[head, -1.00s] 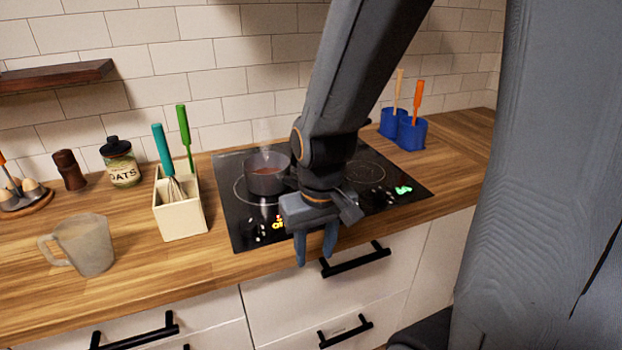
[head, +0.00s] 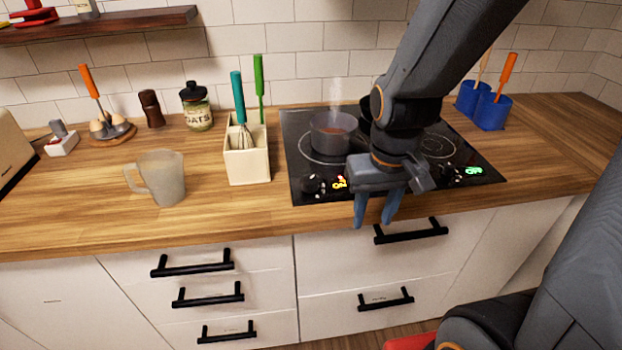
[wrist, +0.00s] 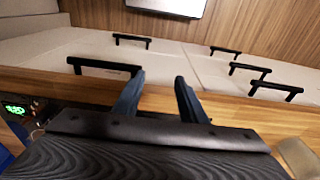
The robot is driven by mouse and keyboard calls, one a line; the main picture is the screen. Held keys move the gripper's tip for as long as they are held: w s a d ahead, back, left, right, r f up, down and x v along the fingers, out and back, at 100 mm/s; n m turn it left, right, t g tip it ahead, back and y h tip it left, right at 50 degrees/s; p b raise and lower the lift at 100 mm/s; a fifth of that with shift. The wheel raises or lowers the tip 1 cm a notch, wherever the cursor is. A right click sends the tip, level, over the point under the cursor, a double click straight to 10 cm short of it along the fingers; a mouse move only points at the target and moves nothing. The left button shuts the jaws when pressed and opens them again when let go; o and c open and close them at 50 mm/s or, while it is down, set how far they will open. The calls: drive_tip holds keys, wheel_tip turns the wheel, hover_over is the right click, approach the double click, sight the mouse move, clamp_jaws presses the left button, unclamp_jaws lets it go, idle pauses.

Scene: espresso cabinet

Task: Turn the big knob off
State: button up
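The black cooktop (head: 297,150) is set in the wooden counter. A dark knob (head: 314,184) sits at its front left, beside a glowing yellow-orange display (head: 339,183). More dark controls (head: 452,174) sit at its front right, beside a green display (head: 473,171), which also shows in the wrist view (wrist: 14,109). I cannot tell which knob is the big one. My gripper (head: 374,222) hangs at the cooktop's front edge, between the two displays, fingers pointing down. In the wrist view its fingers (wrist: 160,80) are apart with nothing between them.
A steaming pot (head: 333,133) stands on the left burner. A utensil box (head: 248,165), a mug (head: 162,178) and an oats jar (head: 197,107) are left of the cooktop. Blue holders (head: 490,111) stand at right. A drawer handle (head: 411,231) is just below my gripper.

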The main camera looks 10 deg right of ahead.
drive_tip(key=shift+o, duration=1.1)
drive_tip(key=shift+w+a+r, duration=0.1)
drive_tip(key=shift+w, duration=0.15)
drive_tip(key=w+a, duration=0.1)
drive_tip(key=w, duration=0.1)
drive_tip(key=w+a+r, duration=0.1)
drive_tip(key=w, duration=0.2)
drive_tip(key=w+a+r, duration=0.1)
drive_tip(key=w, duration=0.2)
drive_tip(key=shift+w+a+r+b, duration=0.15)
drive_tip(key=shift+w+a+b, duration=0.05)
drive_tip(key=shift+a+b, duration=0.2)
wheel_tip(320, 180, up, 3)
drive_tip(key=m+g, duration=0.1)
hover_over(310, 179)
drive_tip(key=shift+s+d, duration=0.15)
drive_tip(key=shift+d, duration=0.05)
drive_tip(key=shift+a, duration=0.2)
drive_tip(key=shift+f+p, duration=0.6)
drive_tip(key=shift+f, duration=3.15)
drive_tip(key=c, duration=1)
